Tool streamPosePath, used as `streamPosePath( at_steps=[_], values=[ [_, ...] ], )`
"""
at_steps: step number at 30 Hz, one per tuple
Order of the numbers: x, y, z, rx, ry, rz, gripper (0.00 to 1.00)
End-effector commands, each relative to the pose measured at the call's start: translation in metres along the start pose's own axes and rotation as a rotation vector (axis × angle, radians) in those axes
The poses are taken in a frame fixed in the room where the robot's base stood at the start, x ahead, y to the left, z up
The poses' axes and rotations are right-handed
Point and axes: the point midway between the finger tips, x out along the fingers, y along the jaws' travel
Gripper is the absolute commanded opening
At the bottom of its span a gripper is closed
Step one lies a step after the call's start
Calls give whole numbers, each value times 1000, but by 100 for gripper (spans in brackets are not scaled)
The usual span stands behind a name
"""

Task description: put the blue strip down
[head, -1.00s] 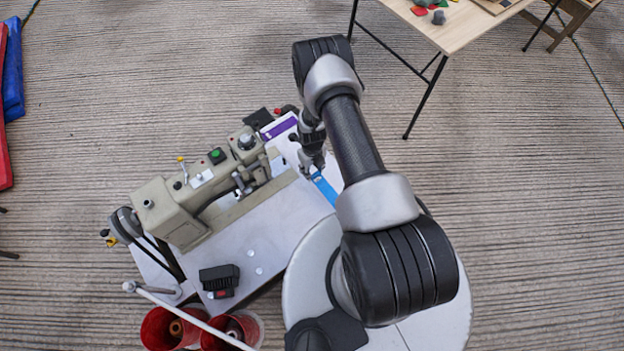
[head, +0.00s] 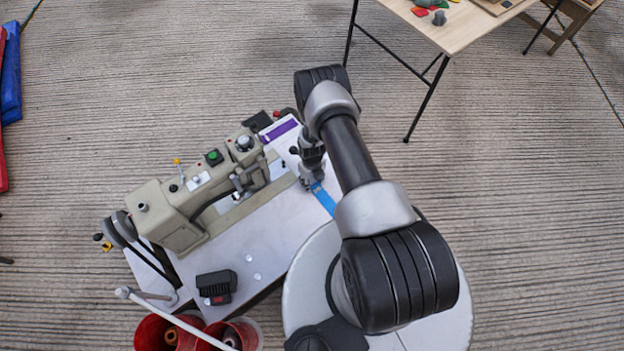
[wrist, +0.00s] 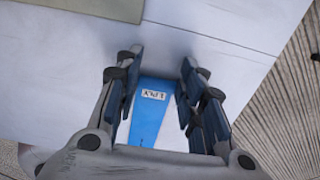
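The blue strip (head: 324,200) lies along the right part of the white sewing table (head: 230,265), beside my round base. In the wrist view the strip (wrist: 150,117) carries a white label reading "1 PLY", and its far end shows between my fingers. My gripper (head: 312,184) is low over the tabletop at that end. In the wrist view the fingers of my gripper (wrist: 161,62) stand apart on both sides of the strip, and no firm pinch shows. I cannot tell whether either finger touches its edge. The strip's near end is hidden by my gripper's body.
A beige sewing machine (head: 190,200) stands left of my gripper. A purple item (head: 281,130) lies at the table's back. A black-and-red device (head: 216,286) and red pots (head: 232,334) are in front. A wooden table (head: 455,30) stands at back right.

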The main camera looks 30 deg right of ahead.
Motion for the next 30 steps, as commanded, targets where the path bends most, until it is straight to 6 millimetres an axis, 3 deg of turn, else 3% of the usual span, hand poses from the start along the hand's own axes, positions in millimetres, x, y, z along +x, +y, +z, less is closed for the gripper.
streamPosePath(
  at_steps=[8,19,23,30],
  values=[
    [0,0,0,0,0,0,56],
    [-4,0,1,0,-1,0,56],
    [-23,0,1,0,-1,-1,56],
    [-77,0,1,0,-2,-1,56]
  ],
)
